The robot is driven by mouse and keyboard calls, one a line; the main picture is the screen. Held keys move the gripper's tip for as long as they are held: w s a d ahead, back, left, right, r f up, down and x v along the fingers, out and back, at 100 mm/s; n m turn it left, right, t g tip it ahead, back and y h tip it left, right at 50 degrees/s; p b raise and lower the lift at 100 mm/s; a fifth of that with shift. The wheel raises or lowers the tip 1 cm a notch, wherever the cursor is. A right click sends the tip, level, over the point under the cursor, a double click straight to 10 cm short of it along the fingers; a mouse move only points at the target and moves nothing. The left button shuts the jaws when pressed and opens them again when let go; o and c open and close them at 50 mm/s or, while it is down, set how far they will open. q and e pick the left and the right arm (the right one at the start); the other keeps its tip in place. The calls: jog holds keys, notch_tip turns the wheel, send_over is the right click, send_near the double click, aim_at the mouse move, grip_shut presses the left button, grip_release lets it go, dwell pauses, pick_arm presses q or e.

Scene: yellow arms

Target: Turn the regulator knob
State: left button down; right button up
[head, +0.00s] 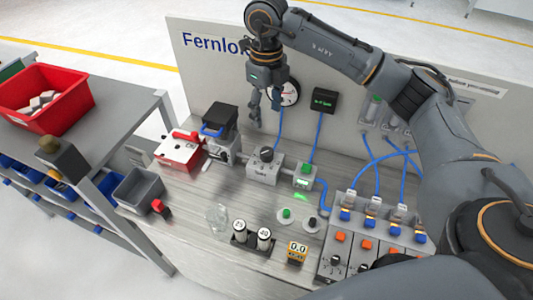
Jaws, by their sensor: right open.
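The regulator (265,170) is a grey block on the workbench, with a dark round knob (266,153) on top. My right gripper (266,114) hangs fingers down, open and empty, above and behind the knob, in front of the upright panel. A gap shows between the fingers and the knob. My left gripper is not in view.
A round gauge (289,93) and a black display (323,100) are on the panel (205,60) close to my right gripper. Blue hoses run down from them. A red-and-white box (180,152) stands left of the regulator, a valve row (375,240) right.

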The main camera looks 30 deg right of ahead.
aim_at(267, 151)
notch_tip(267, 151, down, 12)
jog(key=p, duration=0.3)
jog(key=shift+s+f+p, duration=0.1)
jog(key=shift+p, duration=0.25)
jog(key=shift+f, duration=0.8)
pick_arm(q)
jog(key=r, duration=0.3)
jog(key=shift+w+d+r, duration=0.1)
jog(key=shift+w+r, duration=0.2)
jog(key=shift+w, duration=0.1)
pick_arm(e)
jog(key=c, duration=1.2)
